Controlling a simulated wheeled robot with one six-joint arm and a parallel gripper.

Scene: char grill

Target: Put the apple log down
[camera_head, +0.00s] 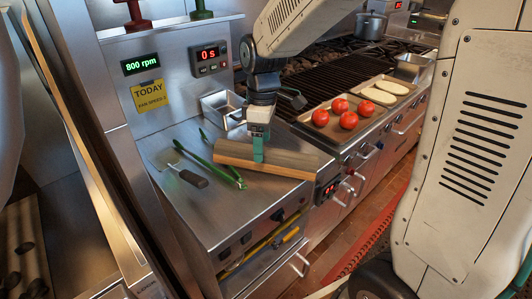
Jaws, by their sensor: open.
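The apple log (290,164) is a long brown wooden piece, lying across the right part of the steel counter (215,215). Its right end is close to the counter's right side. I cannot tell whether its whole underside touches the steel. My gripper (258,152) points down at the log's middle, with its teal fingers overlapping it in the picture. The gripper is open, and part of the log is hidden behind the fingers.
Green tongs (220,166) and a dark-handled scraper (190,176) lie left of the log. A small steel pan (222,106) stands behind. To the right are a tray of tomatoes (337,134), a tray with pale pieces (405,90) and the grill (325,79). The counter's front left is bare.

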